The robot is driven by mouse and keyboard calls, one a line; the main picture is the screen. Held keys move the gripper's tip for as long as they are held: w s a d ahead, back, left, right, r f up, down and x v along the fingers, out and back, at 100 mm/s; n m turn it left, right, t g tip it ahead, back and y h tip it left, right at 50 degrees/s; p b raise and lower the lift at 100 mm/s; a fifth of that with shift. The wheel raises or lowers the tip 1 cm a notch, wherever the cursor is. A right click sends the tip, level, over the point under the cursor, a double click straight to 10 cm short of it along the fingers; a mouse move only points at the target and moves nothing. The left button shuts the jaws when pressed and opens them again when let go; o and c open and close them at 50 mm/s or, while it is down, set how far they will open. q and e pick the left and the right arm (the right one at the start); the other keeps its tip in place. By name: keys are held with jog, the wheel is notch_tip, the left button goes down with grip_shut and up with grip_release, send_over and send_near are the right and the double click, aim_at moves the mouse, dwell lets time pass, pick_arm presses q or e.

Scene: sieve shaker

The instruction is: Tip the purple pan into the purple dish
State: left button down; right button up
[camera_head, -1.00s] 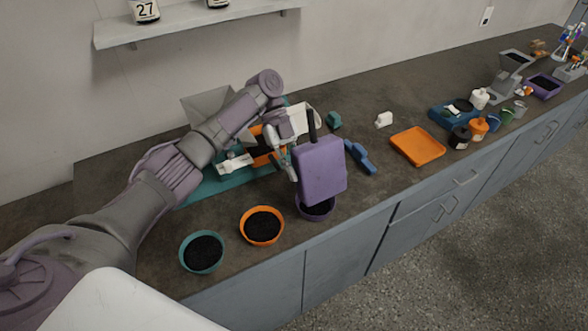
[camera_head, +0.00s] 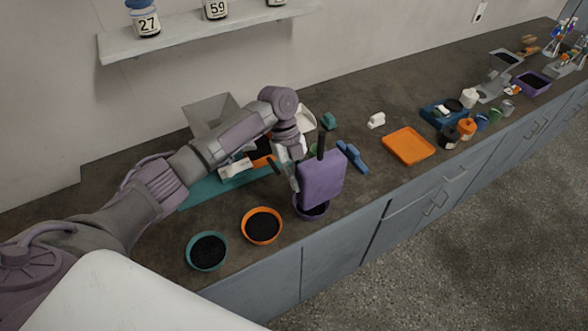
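The purple pan (camera_head: 322,180) is tipped up steeply, its broad flat face toward the camera. My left gripper (camera_head: 295,178) is at the pan's left edge and appears shut on it; the fingertips are partly hidden. A dark upright bar (camera_head: 321,144) shows above the pan's top edge. The purple dish (camera_head: 300,212) stands on the counter directly under the pan's lower edge. Dark material shows in the dish; the pan hides its back part. Whether pan and dish touch I cannot tell. My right gripper is out of view.
An orange dish (camera_head: 262,226) and a teal dish (camera_head: 207,251), both with dark grains, stand left of the purple dish. A blue tool (camera_head: 352,156) and an orange tray (camera_head: 408,146) lie to the right. The counter's front edge runs close by the dishes.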

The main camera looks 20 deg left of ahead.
aim_at(305, 188)
pick_arm(q)
jog(key=shift+d, duration=0.1)
jog(key=shift+s+d+r+t+y+p, duration=0.45)
jog(key=shift+y+p, duration=0.25)
jog(key=shift+p, duration=0.55)
jog(key=shift+s+d+f+t+y+b, duration=0.15)
jog(key=shift+s+d+t+y+b, duration=0.3)
jog(key=shift+d+t+y, duration=0.3)
jog(key=shift+s+d+t+y, duration=0.25)
jog(key=shift+t+y, duration=0.05)
jog(key=shift+y, duration=0.25)
jog(key=shift+w, duration=0.1)
